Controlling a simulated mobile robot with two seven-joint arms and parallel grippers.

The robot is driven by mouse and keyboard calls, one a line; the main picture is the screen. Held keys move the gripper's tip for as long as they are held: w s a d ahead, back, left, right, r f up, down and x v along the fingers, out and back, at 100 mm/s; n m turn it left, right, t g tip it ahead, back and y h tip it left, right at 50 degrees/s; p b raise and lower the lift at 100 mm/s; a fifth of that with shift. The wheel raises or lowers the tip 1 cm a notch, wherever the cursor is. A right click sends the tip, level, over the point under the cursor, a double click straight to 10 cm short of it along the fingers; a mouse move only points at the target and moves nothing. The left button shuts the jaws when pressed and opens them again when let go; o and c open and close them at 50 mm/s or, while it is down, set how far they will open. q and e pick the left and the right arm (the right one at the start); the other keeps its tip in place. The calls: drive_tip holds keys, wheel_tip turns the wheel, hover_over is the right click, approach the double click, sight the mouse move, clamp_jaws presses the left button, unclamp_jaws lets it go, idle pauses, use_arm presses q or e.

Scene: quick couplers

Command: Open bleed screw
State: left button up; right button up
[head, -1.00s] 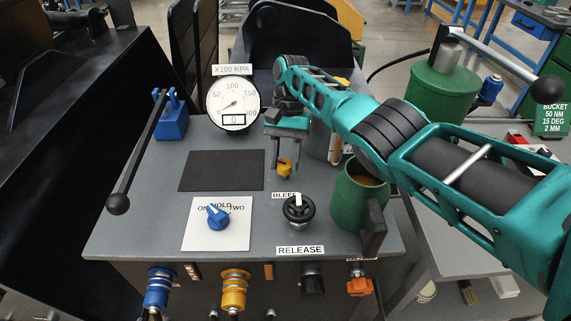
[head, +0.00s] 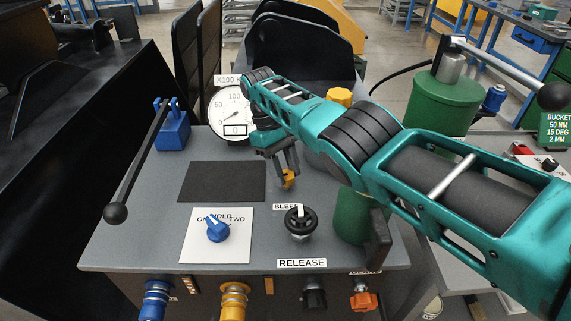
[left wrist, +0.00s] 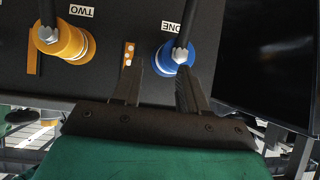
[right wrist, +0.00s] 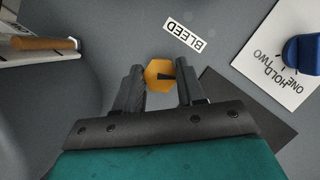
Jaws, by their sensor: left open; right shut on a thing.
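The bleed screw, a small yellow-orange knob (head: 289,179), stands on the grey panel behind the BLEED label (head: 287,207). My right gripper (head: 286,172) reaches down onto it from above and is shut on it. In the right wrist view the knob (right wrist: 159,74) sits between the two fingertips, with a dark mark on its top. The knob's lower part is hidden there. My left gripper (left wrist: 156,72) shows only in the left wrist view, open and empty, near the blue coupler (left wrist: 172,58) labelled ONE.
The black RELEASE knob (head: 299,222) and blue selector (head: 217,229) stand in front of the bleed screw. The pressure gauge (head: 232,108) is behind. A black-handled lever (head: 140,160) rises at left.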

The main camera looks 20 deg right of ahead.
drive_tip(key=shift+a+r+n+h+p, duration=0.1)
drive_tip(key=shift+r+n+h+p, duration=0.2)
drive_tip(key=shift+n+p, duration=0.65)
drive_tip(key=n+t+p, duration=0.1)
drive_tip(key=n+p, duration=0.1)
drive_tip(key=n+h+p, duration=0.1)
drive_tip(key=n, duration=0.1)
drive_tip(key=shift+f+n+t+p, duration=0.1)
drive_tip(key=shift+n+t+p, duration=0.25)
drive_tip(key=shift+t+p, duration=0.05)
drive_tip(key=n, duration=0.1)
drive_tip(key=n+t, duration=0.1)
drive_tip(key=shift+s+f+n+h+p, duration=0.1)
drive_tip(key=shift+f+n+h+p, duration=0.05)
drive_tip(key=shift+n+h+p, duration=0.15)
drive_tip(key=shift+a+n+t, duration=0.1)
drive_tip(key=shift+n+t, duration=0.5)
drive_tip(key=shift+n, duration=1.1)
drive_tip(key=o, duration=1.1)
drive_tip(key=shift+c, duration=0.2)
drive_tip(key=shift+s, duration=0.1)
